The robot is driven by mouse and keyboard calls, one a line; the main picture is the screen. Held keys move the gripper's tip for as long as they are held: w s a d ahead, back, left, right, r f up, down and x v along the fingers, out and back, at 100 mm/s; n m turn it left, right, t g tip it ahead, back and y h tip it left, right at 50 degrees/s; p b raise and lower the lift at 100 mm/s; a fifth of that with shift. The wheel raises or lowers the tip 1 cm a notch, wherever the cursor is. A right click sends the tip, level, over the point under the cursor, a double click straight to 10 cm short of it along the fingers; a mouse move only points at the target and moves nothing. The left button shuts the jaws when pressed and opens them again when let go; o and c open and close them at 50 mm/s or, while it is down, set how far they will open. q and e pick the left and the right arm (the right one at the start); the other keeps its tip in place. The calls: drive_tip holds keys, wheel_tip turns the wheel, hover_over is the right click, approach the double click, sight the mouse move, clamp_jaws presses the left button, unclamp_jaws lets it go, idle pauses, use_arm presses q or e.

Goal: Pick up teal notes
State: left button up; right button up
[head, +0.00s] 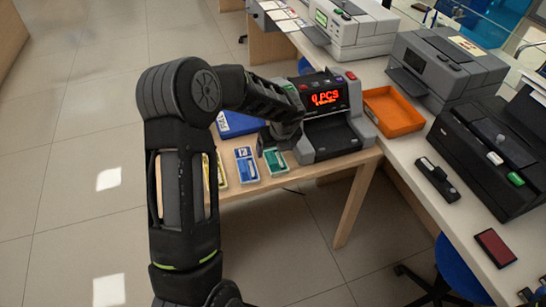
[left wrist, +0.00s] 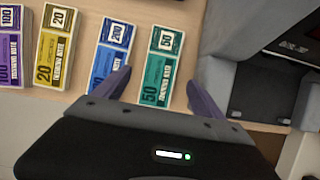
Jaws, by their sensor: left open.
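The teal notes (head: 275,162) lie flat on the wooden table near its front edge, just left of the counting machine. In the left wrist view the teal notes (left wrist: 160,68) show a 50 and lie between the spread fingers. My left gripper (head: 278,146) is over the table by the teal notes. It also shows in the left wrist view (left wrist: 160,90), where it is open and empty. I cannot tell its exact height above the notes. My right gripper is in neither view.
Blue notes (left wrist: 111,50) lie close left of the teal ones, then yellow notes (left wrist: 54,45) and purple notes (left wrist: 10,45). The counting machine (head: 345,135), reading 0 PCS, stands close on the right. A blue tray (head: 238,124) lies behind; an orange tray (head: 393,111) is farther right.

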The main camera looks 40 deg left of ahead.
sight(273, 155)
use_arm(q)
drive_tip(key=p+x, duration=0.1)
drive_tip(key=x, duration=0.4)
drive_tip(key=shift+w+a+f, duration=0.1)
drive_tip(key=shift+c, duration=0.3)
drive_tip(key=c, duration=1.5)
drive_tip(key=shift+o, duration=0.2)
wheel_tip(273, 155, up, 10)
idle(0.4)
